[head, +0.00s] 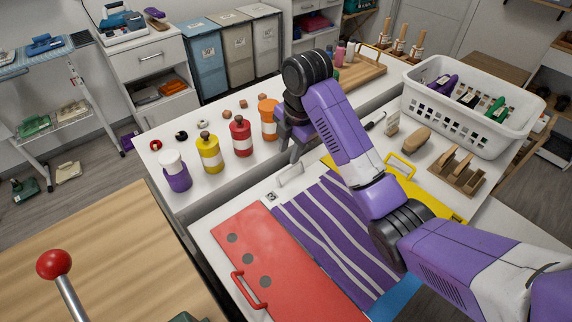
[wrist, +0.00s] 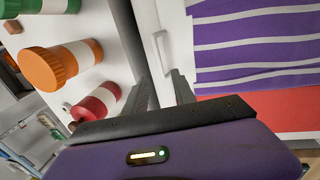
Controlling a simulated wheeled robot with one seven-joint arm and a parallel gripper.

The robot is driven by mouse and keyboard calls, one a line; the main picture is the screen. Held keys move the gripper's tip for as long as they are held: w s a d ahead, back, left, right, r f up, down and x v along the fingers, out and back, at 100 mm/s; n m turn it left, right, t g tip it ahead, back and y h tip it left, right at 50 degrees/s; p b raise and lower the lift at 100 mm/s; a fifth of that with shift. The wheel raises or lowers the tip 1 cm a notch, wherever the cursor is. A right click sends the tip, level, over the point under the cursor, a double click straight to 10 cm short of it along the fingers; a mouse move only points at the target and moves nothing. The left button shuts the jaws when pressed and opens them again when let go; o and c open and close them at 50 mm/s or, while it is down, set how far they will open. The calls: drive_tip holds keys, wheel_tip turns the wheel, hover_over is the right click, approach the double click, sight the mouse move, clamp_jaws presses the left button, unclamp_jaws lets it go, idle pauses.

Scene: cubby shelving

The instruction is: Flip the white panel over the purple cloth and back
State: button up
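The purple cloth (head: 335,225) with pale stripes lies flat and uncovered; it also shows in the wrist view (wrist: 255,50). The white panel (head: 270,187) lies beyond the cloth's far edge, with a white handle (head: 291,176) on it. In the wrist view the handle (wrist: 162,50) stands ahead of the fingertips, in line with the gap between them. My gripper (wrist: 165,82) is open and points toward the handle. Whether the handle is between the fingers I cannot tell. In the head view my gripper (head: 292,150) is partly hidden by my arm.
A red panel (head: 262,262) with a handle lies left of the cloth, a yellow panel (head: 430,203) right, a blue panel (head: 398,300) in front. Purple, yellow, red and orange bottles (head: 241,138) stand on the ledge behind. A white basket (head: 472,110) stands at right.

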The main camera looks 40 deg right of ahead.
sight(285, 169)
drive_tip(key=f, duration=0.1)
drive_tip(key=f+b, duration=0.2)
drive_tip(key=f, duration=0.1)
drive_tip(key=shift+w+a, duration=0.1)
drive_tip(key=shift+w, duration=0.25)
drive_tip(key=shift+w+f, duration=0.15)
drive_tip(key=shift+f, duration=0.55)
drive_tip(key=shift+w+f, duration=0.15)
drive_tip(key=shift+f, duration=0.55)
clamp_jaws()
